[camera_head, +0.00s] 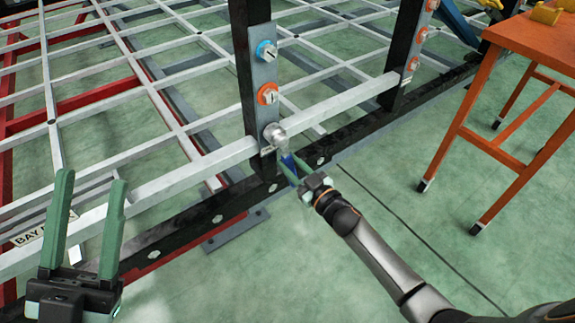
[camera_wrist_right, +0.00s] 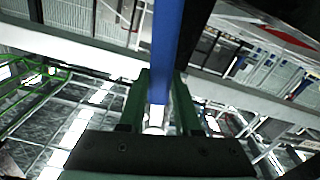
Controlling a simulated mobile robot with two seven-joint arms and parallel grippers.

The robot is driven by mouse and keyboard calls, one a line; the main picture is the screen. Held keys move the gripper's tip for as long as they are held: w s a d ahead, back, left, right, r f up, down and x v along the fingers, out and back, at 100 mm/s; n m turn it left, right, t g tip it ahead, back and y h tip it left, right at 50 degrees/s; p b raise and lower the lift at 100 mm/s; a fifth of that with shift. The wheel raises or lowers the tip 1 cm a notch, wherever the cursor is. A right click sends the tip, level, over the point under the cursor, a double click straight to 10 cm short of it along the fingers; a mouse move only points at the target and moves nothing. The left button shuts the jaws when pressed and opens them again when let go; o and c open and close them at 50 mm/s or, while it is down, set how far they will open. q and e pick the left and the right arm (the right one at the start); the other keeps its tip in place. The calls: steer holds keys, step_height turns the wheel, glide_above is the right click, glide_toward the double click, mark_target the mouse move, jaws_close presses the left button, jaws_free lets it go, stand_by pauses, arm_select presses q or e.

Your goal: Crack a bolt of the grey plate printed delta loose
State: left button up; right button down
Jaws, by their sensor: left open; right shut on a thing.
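A grey plate (camera_head: 264,74) is fixed to a dark upright post. It carries a blue disc (camera_head: 266,51) on top and an orange disc (camera_head: 268,94) in the middle; any print on it is too small to read. A tool with a silver round head (camera_head: 274,133) and a blue handle (camera_head: 288,163) is at the plate's lowest position, its head covering whatever is there. My right gripper (camera_head: 294,170) is shut on the blue handle, which also shows between the fingers in the right wrist view (camera_wrist_right: 165,60). My left gripper (camera_head: 90,180) is open and empty, at lower left, well away from the plate.
A second grey plate (camera_head: 412,55) with orange discs is on the post further right. An orange table (camera_head: 535,40) stands at the right. White rails (camera_head: 135,152) and a dark chassis beam (camera_head: 235,200) cross the scene. The green floor at lower right is partly clear.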

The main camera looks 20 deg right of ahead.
steer(key=shift+w+d+r+n, duration=0.1)
steer(key=shift+d+r+n, duration=0.05)
steer(key=shift+n, duration=0.15)
steer(key=shift+w+d+r+n, duration=0.2)
steer(key=shift+d+n, duration=0.35)
steer(key=shift+n, duration=0.25)
steer(key=shift+s+a+f+m+p, duration=0.1)
steer(key=shift+a+m+p, duration=0.1)
steer(key=shift+m+p, duration=0.1)
steer(key=p+v, duration=0.2)
steer(key=v, duration=0.4)
steer(key=shift+p, duration=0.35)
stand_by(0.6)
steer(key=shift+s, duration=0.1)
stand_by(0.4)
